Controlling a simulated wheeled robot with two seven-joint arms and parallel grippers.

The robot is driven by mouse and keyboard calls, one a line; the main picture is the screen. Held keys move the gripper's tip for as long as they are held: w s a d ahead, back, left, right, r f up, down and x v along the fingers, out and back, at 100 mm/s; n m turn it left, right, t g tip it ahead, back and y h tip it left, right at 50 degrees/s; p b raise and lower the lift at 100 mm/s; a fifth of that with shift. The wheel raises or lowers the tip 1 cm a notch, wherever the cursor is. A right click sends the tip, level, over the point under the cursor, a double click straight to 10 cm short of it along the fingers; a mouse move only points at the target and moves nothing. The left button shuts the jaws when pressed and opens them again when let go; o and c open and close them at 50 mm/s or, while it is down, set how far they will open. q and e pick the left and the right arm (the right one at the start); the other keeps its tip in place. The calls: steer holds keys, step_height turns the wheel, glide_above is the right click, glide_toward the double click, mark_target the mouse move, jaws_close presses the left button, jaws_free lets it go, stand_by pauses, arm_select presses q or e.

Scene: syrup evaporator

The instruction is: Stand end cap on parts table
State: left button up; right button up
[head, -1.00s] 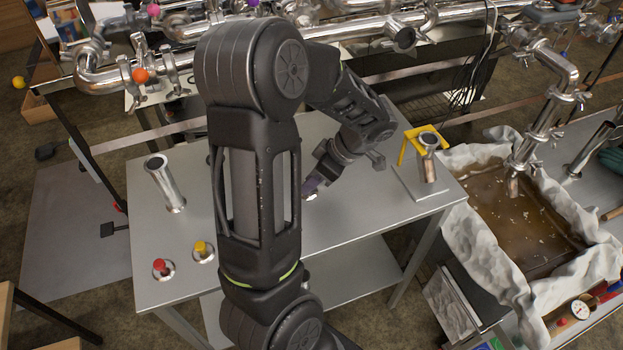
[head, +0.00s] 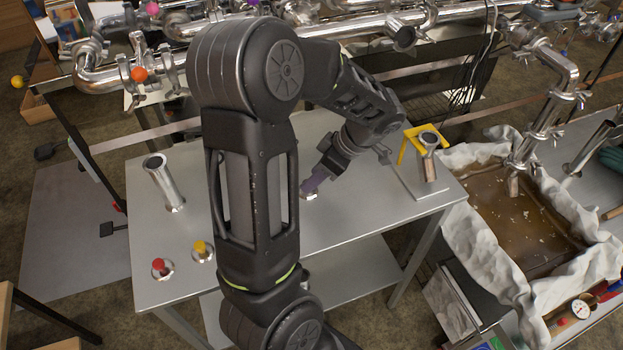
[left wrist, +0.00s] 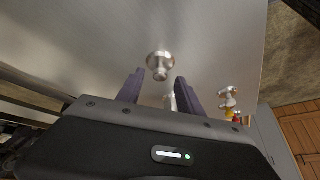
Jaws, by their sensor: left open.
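The end cap (left wrist: 160,60), a small shiny metal disc with a short stub, is on the grey parts table (head: 350,222). In the head view only a bit of the cap (head: 312,196) shows below my gripper's fingertips. My left gripper (head: 314,184) is open, reaching down over the middle of the table. In the left wrist view its two purple fingers (left wrist: 158,80) are spread, with the cap just beyond and between their tips, apparently free of both. The far arm link hides part of the table. My right gripper is not in view.
Red-knobbed (head: 161,268) and yellow-knobbed (head: 202,251) caps stand at the table's front left. A metal tube (head: 165,184) stands behind them. Another fitting (head: 428,160) stands by a yellow bracket (head: 408,146) at the right. The table between is clear.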

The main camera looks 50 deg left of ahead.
arm_select(q)
steer(key=p+v, duration=0.1)
steer(key=v, duration=0.9)
stand_by(0.6)
